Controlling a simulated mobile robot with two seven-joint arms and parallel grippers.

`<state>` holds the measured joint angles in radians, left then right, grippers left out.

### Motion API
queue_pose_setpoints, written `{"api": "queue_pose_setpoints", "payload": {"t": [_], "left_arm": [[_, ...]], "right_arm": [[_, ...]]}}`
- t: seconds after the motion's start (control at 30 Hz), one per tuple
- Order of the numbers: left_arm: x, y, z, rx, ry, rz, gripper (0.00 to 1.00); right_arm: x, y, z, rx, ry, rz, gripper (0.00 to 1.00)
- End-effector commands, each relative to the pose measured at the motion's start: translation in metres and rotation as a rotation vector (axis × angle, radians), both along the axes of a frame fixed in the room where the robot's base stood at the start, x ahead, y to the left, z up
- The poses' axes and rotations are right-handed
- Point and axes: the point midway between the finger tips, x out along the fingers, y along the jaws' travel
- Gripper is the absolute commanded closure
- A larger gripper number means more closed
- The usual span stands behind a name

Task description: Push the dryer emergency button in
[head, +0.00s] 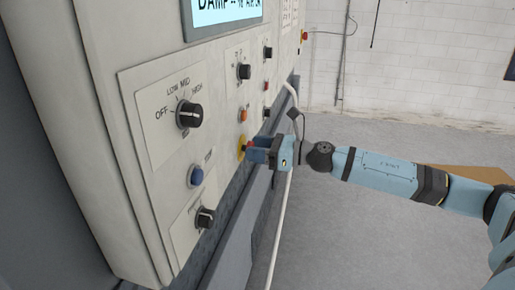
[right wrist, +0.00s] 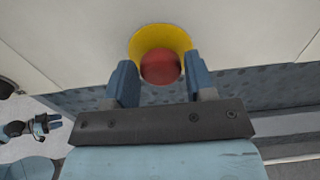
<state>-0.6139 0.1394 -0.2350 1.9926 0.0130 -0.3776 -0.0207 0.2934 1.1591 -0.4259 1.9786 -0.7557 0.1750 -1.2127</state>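The dryer emergency button, a red mushroom head on a yellow collar, sits low on the panel in the head view (head: 241,147); it also shows close up in the right wrist view (right wrist: 160,68). My right gripper (head: 254,152) is at the button, coming from the right. In the right wrist view its two blue fingers (right wrist: 161,80) are apart, one on each side of the red head, with nothing clamped. I cannot tell whether they touch the button. My left gripper is not in the head view; a small blue and black arm part shows at the left of the right wrist view.
The cream panel carries a large black OFF-LOW-MID-HIGH knob (head: 188,114), a blue button (head: 196,176), a lower black knob (head: 204,217) and a display (head: 222,12). Another red button (head: 304,36) is farther along. A pale pipe (head: 283,218) runs beside the machine; open floor lies right.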

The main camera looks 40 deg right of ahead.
Motion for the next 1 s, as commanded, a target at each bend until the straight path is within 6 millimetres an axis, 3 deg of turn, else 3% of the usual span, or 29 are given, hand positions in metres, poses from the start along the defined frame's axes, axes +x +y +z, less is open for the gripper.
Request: {"api": "queue_pose_setpoints", "payload": {"t": [0.03, 0.2, 0.7, 0.73, 0.8, 0.83, 1.0], "left_arm": [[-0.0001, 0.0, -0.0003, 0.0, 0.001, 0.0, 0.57], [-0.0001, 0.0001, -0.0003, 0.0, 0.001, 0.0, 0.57], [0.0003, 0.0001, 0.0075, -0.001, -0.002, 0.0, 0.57], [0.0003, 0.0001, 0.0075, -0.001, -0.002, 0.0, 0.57], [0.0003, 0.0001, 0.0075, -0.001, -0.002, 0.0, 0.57], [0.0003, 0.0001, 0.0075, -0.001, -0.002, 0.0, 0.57], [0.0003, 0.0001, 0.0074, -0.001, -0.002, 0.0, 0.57]], "right_arm": [[0.0, 0.0, 0.0, 0.0, 0.0, 0.0, 0.62], [-0.0001, -0.0001, 0.0001, 0.0, 0.0, 0.0, 1.0], [0.0093, 0.0078, 0.0008, 0.001, -0.002, 0.0, 1.0], [0.0093, 0.0078, 0.0009, 0.001, -0.002, 0.0, 0.53], [0.0093, 0.0078, 0.0009, 0.001, -0.002, 0.0, 0.37], [0.0093, 0.0078, 0.0008, 0.001, -0.001, 0.0, 0.32], [0.0091, 0.0078, 0.0005, 0.001, -0.001, 0.0, 0.32]]}}
